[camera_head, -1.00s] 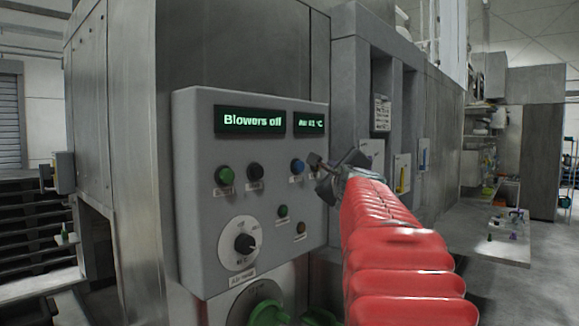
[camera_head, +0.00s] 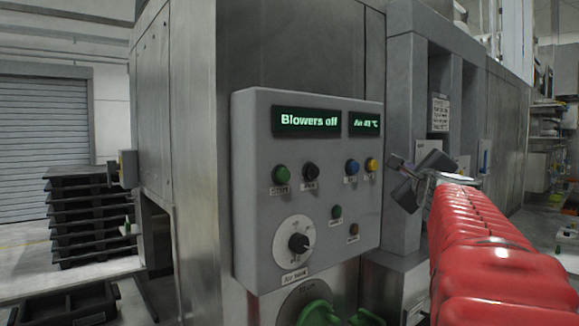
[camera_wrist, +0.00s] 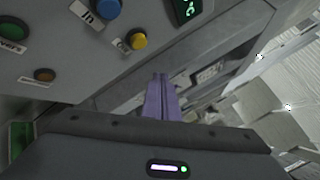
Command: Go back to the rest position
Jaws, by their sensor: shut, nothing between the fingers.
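My gripper (camera_head: 398,162) is at the end of my red-sleeved arm, just right of the grey control panel (camera_head: 257,200) in the head view. Its fingers are shut with nothing between them; they also show as a purple pair in the wrist view (camera_wrist: 161,98). It appears apart from the panel's buttons. The panel has a display (camera_head: 307,121) reading "Blowers off" and a smaller air temperature display (camera_head: 365,124). It carries a green button (camera_head: 280,174), a black button (camera_head: 311,170), a blue button (camera_head: 352,167), a yellow button (camera_head: 371,164) and a dial (camera_head: 299,243).
A large green handle (camera_head: 318,314) sits below the panel. Stacked black pallets (camera_head: 80,215) and a roller shutter (camera_head: 42,125) are at the left. The metal machine wall (camera_head: 505,130) runs back to the right. Open floor shows at the far right.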

